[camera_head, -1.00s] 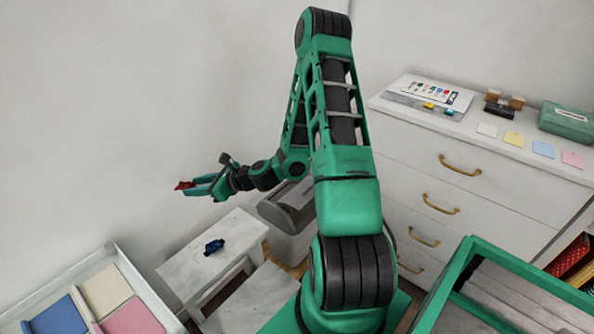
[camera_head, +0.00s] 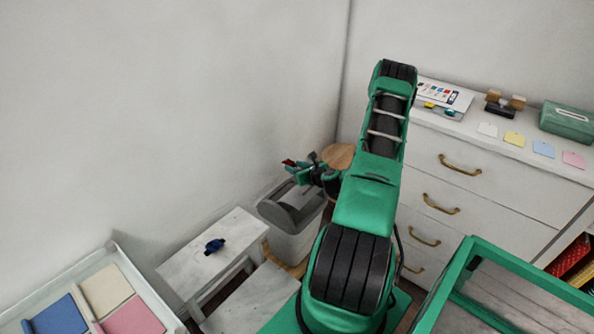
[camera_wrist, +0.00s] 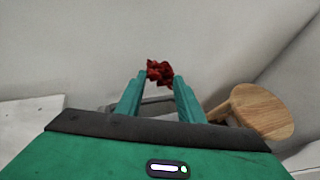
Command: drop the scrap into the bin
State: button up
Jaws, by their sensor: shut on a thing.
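My gripper (camera_head: 293,166) is shut on the red, crumpled scrap (camera_wrist: 160,72), held between its green fingertips in the wrist view. The scrap also shows in the head view as a small red bit (camera_head: 288,162). The bin (camera_head: 290,222) is light grey with a dark grey lid (camera_head: 284,207) and stands on the floor by the wall. In the wrist view the bin's rim is partly hidden behind my fingers.
A round wooden stool (camera_head: 338,157) stands behind the bin, near the corner; it also shows in the wrist view (camera_wrist: 262,110). A white drawer cabinet (camera_head: 470,185) stands at right.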

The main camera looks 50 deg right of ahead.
jog(key=shift+s+d+f+h, duration=0.15)
jog(key=shift+s+d+f, duration=0.2)
jog(key=shift+d, duration=0.15)
jog(key=shift+s+d+f+h, duration=0.15)
jog(key=shift+s+d+f, duration=0.15)
jog(key=shift+d, duration=0.15)
jog(key=shift+w+f, duration=0.1)
jog(key=shift+f, duration=2.6)
jog(key=o, duration=1)
jog(key=shift+o, duration=0.2)
